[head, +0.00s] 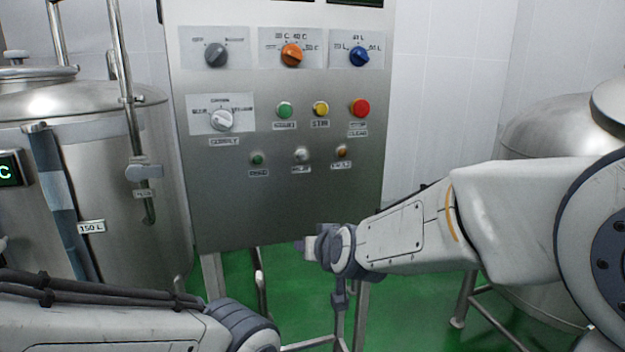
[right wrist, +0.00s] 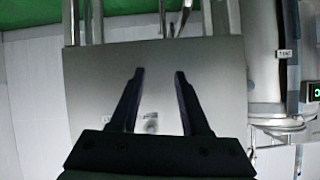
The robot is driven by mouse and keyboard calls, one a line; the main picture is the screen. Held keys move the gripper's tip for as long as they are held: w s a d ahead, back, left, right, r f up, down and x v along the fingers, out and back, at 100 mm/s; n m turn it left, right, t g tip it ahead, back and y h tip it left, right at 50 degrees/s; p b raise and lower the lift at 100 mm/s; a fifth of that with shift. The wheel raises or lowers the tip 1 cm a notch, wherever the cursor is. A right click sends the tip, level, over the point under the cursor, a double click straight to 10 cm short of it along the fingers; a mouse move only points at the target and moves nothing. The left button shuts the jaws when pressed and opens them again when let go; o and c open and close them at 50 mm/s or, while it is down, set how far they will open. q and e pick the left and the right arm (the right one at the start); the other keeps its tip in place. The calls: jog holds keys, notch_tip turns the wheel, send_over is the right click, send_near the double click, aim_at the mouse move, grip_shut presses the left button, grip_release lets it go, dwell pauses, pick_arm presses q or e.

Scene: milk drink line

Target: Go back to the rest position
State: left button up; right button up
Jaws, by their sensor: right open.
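My right arm comes in from the right in the head view, and its gripper (head: 306,245) is in front of the lower edge of the steel control panel (head: 290,205). The right wrist view shows the two dark fingers of the right gripper (right wrist: 159,75) spread apart with nothing between them. The panel (right wrist: 215,65) fills the middle of that view, upside down, behind the fingers. I cannot tell the exact gap to it. My left arm lies along the bottom left of the head view; its gripper is out of the picture.
The panel carries a grey knob (head: 215,55), an orange knob (head: 292,55), a blue knob (head: 359,57), a white knob (head: 222,120) and several buttons. A steel tank (head: 85,105) with pipes stands left, another tank (head: 550,128) right. Green floor (head: 400,310) shows below.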

jog(key=s+d+f+m+g+h, duration=0.3)
jog(key=s+d+f+g, duration=0.5)
jog(key=s+d+f, duration=0.95)
jog(key=s+a+r+n+g, duration=0.1)
jog(key=s+a+r+n, duration=0.2)
jog(key=s+a, duration=0.3)
jog(key=s+a+r+n+g, duration=0.2)
jog(key=s+a+n, duration=0.3)
jog(key=s, duration=0.4)
jog(key=shift+a+r+n, duration=0.3)
jog(key=shift+a+r, duration=0.4)
jog(key=shift+a, duration=0.05)
